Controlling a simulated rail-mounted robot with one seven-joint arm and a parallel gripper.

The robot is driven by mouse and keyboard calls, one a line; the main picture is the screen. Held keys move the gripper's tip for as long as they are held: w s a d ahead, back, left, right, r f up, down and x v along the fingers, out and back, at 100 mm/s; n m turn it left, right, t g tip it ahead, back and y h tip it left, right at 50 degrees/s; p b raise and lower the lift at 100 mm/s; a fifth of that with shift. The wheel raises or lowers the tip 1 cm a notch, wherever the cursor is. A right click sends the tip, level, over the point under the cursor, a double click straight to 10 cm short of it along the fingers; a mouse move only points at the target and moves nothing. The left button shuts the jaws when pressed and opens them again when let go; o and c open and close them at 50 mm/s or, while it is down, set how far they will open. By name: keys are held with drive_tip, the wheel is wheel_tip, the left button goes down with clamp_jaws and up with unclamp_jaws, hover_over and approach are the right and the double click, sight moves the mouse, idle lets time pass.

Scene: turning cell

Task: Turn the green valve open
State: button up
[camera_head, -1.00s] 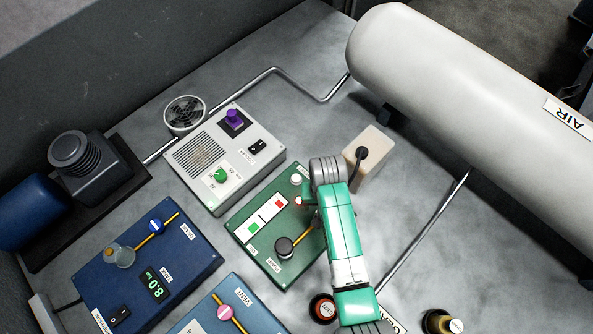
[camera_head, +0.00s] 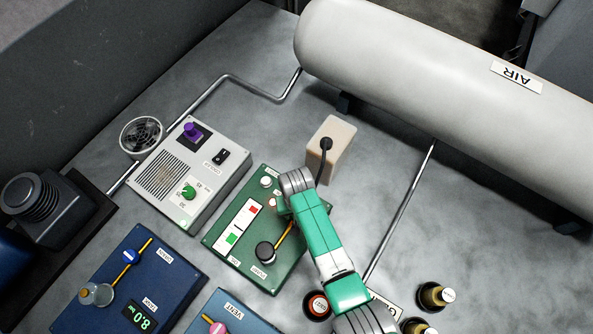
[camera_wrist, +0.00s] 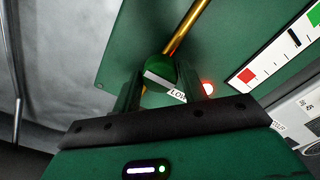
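The green valve (camera_wrist: 160,72) is a round green knob with a white bar across it, set on a brass pipe on the green panel (camera_head: 228,249). It shows in the wrist view; in the head view my arm hides it. My gripper (camera_wrist: 165,88) is at the valve, with one finger to each side of the knob in the picture. The fingers are apart, and I see no clear contact with the knob. In the head view my gripper (camera_head: 284,207) is over the right part of the green panel.
A lit red lamp (camera_wrist: 207,88) is close to the right finger. A black knob (camera_head: 265,252) stands on the same panel. The grey control box (camera_head: 208,203) is to the left, a beige block (camera_head: 333,138) behind. A brown bottle (camera_head: 316,305) stands near my arm.

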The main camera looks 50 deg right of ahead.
drive_tip(key=c, duration=0.5)
drive_tip(key=m+p, duration=0.1)
drive_tip(key=m, duration=0.2)
drive_tip(key=shift+r, duration=0.1)
drive_tip(key=m+p, duration=0.1)
drive_tip(key=m, duration=0.3)
drive_tip(key=shift+m, duration=0.3)
drive_tip(key=m+p, duration=0.1)
drive_tip(key=m, duration=0.4)
drive_tip(key=shift+m+p, duration=0.3)
drive_tip(key=shift+m, duration=2.4)
drive_tip(key=o, duration=1)
drive_tip(key=shift+c, duration=0.2)
